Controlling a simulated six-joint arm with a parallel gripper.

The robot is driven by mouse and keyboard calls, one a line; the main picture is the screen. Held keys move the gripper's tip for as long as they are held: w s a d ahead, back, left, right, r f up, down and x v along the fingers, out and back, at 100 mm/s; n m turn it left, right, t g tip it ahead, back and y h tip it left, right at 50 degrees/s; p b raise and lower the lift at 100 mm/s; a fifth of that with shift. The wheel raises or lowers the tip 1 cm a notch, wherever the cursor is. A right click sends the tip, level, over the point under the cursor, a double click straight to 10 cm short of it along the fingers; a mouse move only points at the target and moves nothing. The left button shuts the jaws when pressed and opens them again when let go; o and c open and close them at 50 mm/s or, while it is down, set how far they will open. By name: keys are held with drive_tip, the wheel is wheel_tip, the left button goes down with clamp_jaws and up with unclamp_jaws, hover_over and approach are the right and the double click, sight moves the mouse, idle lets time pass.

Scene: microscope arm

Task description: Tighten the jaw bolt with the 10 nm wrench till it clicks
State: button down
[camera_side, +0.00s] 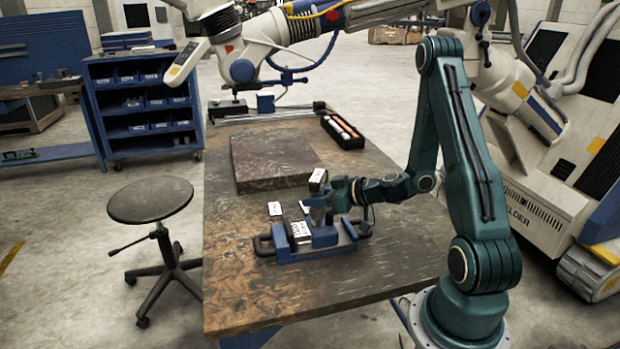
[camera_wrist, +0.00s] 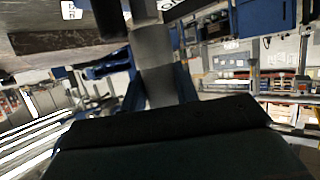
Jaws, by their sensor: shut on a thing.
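A blue vise (camera_side: 335,240) with a dark handle at its left end sits on the table's near half. My gripper (camera_side: 318,208) reaches in from the right and is just above the vise, shut on a dark upright tool (camera_side: 318,183) with a white label on top. I cannot read this label or tell for sure which wrench it is. The jaw bolt cannot be made out, and whether the tool touches it is unclear. In the wrist view a grey finger of my gripper (camera_wrist: 155,70) shows, with my dark wrist body filling the bottom.
White labelled pieces (camera_side: 275,209) lie by the vise. A dark flat plate (camera_side: 270,160) lies behind it. A black tray (camera_side: 343,132) with several tools stands at the table's back right. The table's front left (camera_side: 235,290) is clear. A stool (camera_side: 150,200) stands left.

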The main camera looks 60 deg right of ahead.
sight(324, 180)
drive_tip(key=shift+f, duration=1.4)
idle(0.4)
drive_tip(key=shift+r, duration=0.1)
drive_tip(key=shift+r, duration=3.2)
drive_tip(key=shift+n+y, duration=0.3)
drive_tip(key=shift+n+g+y, duration=0.5)
drive_tip(key=shift+n+y, duration=0.8)
drive_tip(key=shift+y, duration=0.15)
drive_tip(key=shift+n+g+y, duration=0.5)
drive_tip(key=shift+n+y, duration=0.8)
drive_tip(key=shift+y, duration=0.15)
drive_tip(key=shift+n+g+y, duration=2.5)
drive_tip(key=shift+n+g, duration=0.2)
drive_tip(key=shift+n, duration=0.4)
drive_tip(key=shift+f, duration=0.15)
drive_tip(key=shift+f, duration=1.5)
